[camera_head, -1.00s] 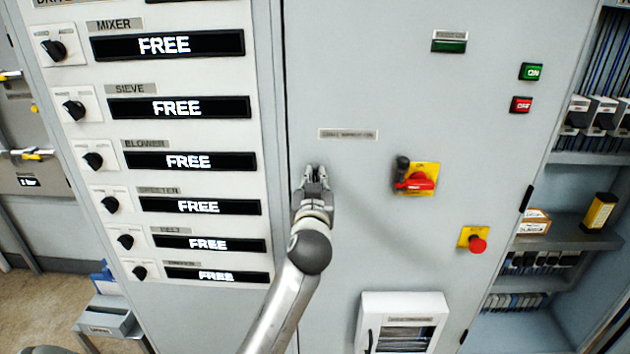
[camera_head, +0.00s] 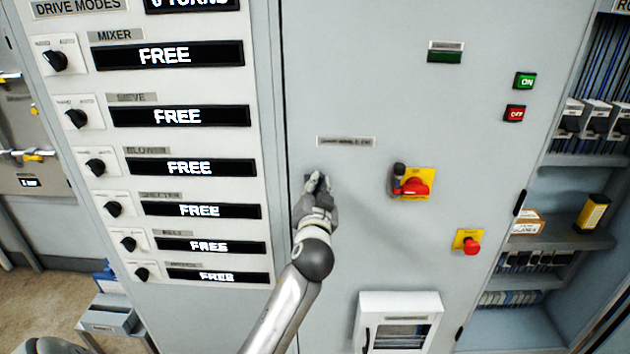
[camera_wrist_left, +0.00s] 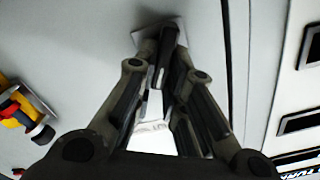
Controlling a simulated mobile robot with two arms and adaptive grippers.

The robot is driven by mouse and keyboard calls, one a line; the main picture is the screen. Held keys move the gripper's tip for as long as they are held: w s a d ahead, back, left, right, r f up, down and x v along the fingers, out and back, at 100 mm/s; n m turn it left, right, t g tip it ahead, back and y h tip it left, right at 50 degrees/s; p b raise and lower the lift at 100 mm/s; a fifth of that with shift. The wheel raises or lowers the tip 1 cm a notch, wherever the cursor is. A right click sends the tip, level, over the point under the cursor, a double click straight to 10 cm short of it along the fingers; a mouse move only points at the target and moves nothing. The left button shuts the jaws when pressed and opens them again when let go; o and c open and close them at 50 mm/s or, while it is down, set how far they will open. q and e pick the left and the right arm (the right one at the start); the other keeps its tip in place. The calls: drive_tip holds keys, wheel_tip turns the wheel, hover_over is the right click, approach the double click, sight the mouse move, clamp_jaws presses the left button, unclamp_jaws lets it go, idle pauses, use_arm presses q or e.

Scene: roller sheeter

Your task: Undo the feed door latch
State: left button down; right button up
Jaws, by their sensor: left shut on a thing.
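A small dark handle (camera_wrist_left: 166,52) stands out from a pale square plate (camera_wrist_left: 143,41) on the grey cabinet door, seen in the left wrist view. I take it for the latch; the label (camera_head: 346,141) above it is too blurred to read. My left gripper (camera_head: 316,182) is at this handle, and in the left wrist view its fingers (camera_wrist_left: 162,72) are shut on it, one on each side. In the head view the gripper hides most of the handle and plate. My right gripper is not in view.
Right of my gripper are a red rotary switch on a yellow plate (camera_head: 414,184) and a red stop button (camera_head: 471,246). A white box (camera_head: 436,304) sticks out below. The drive mode panel (camera_head: 128,75) is on the left; open shelves (camera_head: 569,240) are on the right.

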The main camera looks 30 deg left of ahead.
use_arm(q)
drive_tip(key=shift+w+d+f+m+p, duration=0.15)
drive_tip(key=shift+m+p, duration=0.85)
drive_tip(key=shift+m, duration=1)
drive_tip(key=shift+f+m+p, duration=0.1)
drive_tip(key=shift+m+p, duration=0.9)
drive_tip(key=shift+m, duration=1)
drive_tip(key=shift+w+d+f+m+p, duration=0.15)
drive_tip(key=shift+m+p, duration=0.85)
drive_tip(key=shift+m, duration=1)
drive_tip(key=c, duration=1.5)
unclamp_jaws()
drive_tip(key=shift+s, duration=0.1)
drive_tip(key=shift+a+f, duration=0.1)
drive_tip(key=shift+f, duration=0.1)
drive_tip(key=v, duration=1.1)
drive_tip(key=shift+s+d, duration=0.2)
drive_tip(key=shift+s, duration=0.15)
